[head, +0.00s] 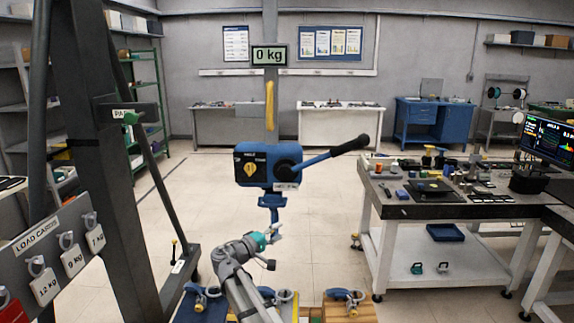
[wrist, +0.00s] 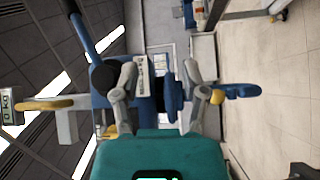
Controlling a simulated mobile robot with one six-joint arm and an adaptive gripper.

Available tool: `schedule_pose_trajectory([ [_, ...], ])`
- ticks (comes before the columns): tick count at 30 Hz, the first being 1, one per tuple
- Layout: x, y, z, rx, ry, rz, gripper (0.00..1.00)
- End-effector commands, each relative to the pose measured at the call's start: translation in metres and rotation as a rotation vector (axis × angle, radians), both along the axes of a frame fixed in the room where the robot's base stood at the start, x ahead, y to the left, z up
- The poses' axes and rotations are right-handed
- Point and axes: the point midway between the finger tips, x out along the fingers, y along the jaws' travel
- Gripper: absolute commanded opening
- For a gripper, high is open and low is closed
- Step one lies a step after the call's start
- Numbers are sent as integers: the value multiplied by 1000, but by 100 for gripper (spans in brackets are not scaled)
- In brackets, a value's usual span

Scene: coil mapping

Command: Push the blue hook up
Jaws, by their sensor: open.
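The blue hook (head: 271,203) hangs under the blue hoist body (head: 250,180), which has a yellow marking on its front. My gripper (head: 268,238) is just below and beside the hook in the head view. In the wrist view the scene is turned sideways; the hook (wrist: 243,90) shows beyond the right finger. My gripper (wrist: 163,80) is open, its two fingers spread on either side of the hoist's lower part and the blue piece above the hook. I cannot tell whether a finger touches the hook. Part of the hook is hidden behind a finger.
A blue lever with a black handle (head: 345,147) sticks out right from the hoist. A sign above (head: 269,56) reads 0 kg. Weight cards hang on a board (head: 55,250) at left. Blue shackles on blocks (head: 347,298) stand below. A cluttered workbench (head: 445,212) is at right.

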Motion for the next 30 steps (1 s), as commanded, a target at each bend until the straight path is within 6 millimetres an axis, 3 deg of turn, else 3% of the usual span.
schedule_pose_trajectory([
  [14,-26,-74,-38,202,128,-107,57],
  [24,-85,-158,-97,543,316,-258,57],
  [30,-128,-190,-128,769,423,-337,57],
])
